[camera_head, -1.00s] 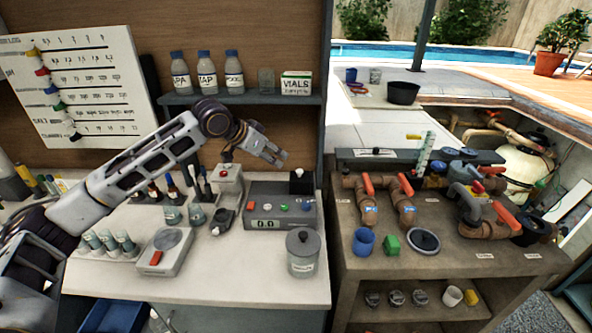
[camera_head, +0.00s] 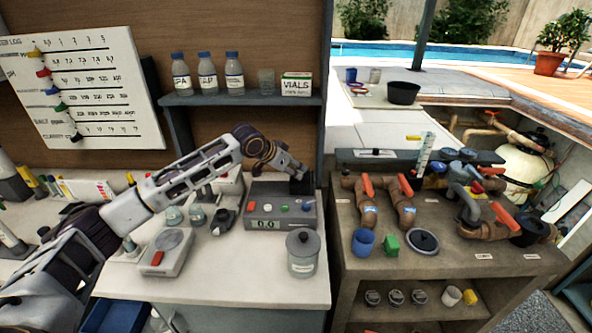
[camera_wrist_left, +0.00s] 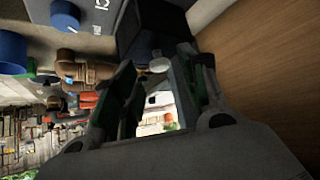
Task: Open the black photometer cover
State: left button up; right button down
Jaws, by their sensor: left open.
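The grey photometer (camera_head: 281,222) stands on the white counter, with buttons and a lit display on its front. Its black cover (camera_head: 303,186) is at the back right of its top and looks shut. My left gripper (camera_head: 301,172) is right at the cover and partly hides it. In the left wrist view the open fingers of my left gripper (camera_wrist_left: 158,80) point at the black cover (camera_wrist_left: 150,22), which lies at or just beyond their tips. I cannot tell whether they touch it. My right gripper is not in view.
A lidded jar (camera_head: 303,254) stands in front of the photometer, and a scale (camera_head: 166,252) stands to its left. A shelf (camera_head: 240,99) with bottles and a vials box (camera_head: 297,84) hangs above. A dark post edges the counter on the right.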

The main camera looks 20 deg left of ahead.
pick_arm(q)
jog(key=shift+x, duration=1)
grip_shut()
